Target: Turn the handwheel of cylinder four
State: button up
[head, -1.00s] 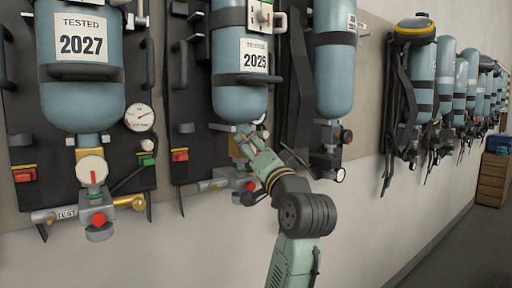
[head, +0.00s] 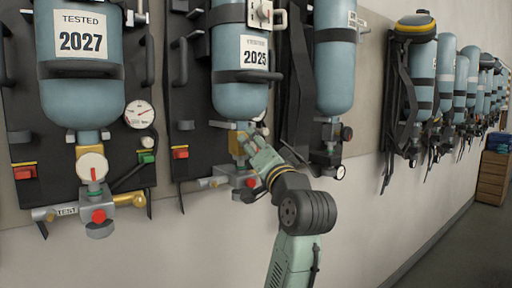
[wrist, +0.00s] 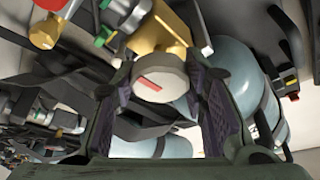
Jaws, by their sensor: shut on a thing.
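My gripper (head: 250,142) is at the valve under the blue cylinder labelled 2025 (head: 240,95). In the wrist view, a white round handwheel (wrist: 160,86) with a short red bar on its face sits between my two fingers, and my gripper (wrist: 168,92) is shut on it. A brass valve block (wrist: 158,35) is right behind the handwheel. In the head view my fingers hide this handwheel. I see no number four on the cylinder.
Left of it hangs the cylinder labelled 2027 (head: 80,85), with its own white handwheel (head: 92,168) showing an upright red bar. Another cylinder (head: 335,75) hangs close on the right. More sets line the wall. The wall below is clear.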

jog(key=n+b, duration=0.1)
jog(key=n, duration=0.1)
jog(key=n+y+b, duration=0.1)
jog(key=shift+d+f+n+y+b, duration=0.1)
jog(key=shift+f+n+y+b, duration=0.1)
jog(key=shift+n+y+b, duration=0.15)
jog(key=n+y+b, duration=0.2)
jog(key=n, duration=0.2)
jog(key=shift+g, duration=0.3)
jog(key=n+y+b, duration=0.1)
jog(key=n, duration=0.2)
jog(key=n+g+y+b, duration=0.1)
jog(key=n, duration=0.2)
jog(key=shift+r+g+y, duration=0.15)
jog(key=shift+g+y, duration=0.1)
jog(key=shift+g, duration=0.05)
jog(key=shift+r+n+g+y+b, duration=0.1)
jog(key=shift+n+g+y+b, duration=0.45)
jog(key=shift+n, duration=1.1)
jog(key=o, duration=1.2)
jog(key=shift+y, duration=0.25)
jog(key=shift+c, duration=0.2)
